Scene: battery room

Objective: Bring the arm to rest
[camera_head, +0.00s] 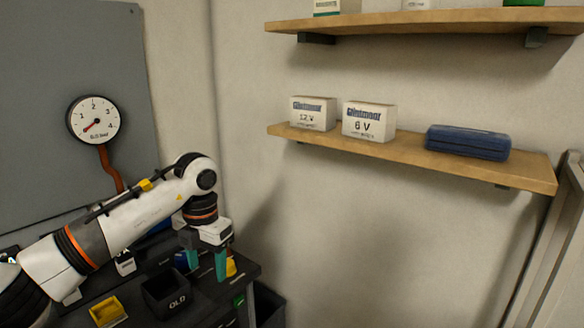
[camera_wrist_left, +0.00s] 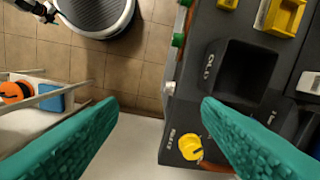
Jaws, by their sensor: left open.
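My left arm comes in from the left in the head view and reaches over the dark workbench. My left gripper (camera_head: 207,264) points down near the bench's right end, its teal fingers apart and nothing between them. In the left wrist view the two teal fingers of the left gripper (camera_wrist_left: 160,112) are wide apart, with floor and the bench edge below them.
The dark bench (camera_wrist_left: 185,110) holds a black bin marked OLD (camera_head: 166,290), a yellow tray (camera_head: 108,311) and a yellow knob (camera_wrist_left: 190,147). A wall shelf (camera_head: 500,172) carries two white boxes and a blue case (camera_head: 467,142). A gauge (camera_head: 93,120) hangs at left.

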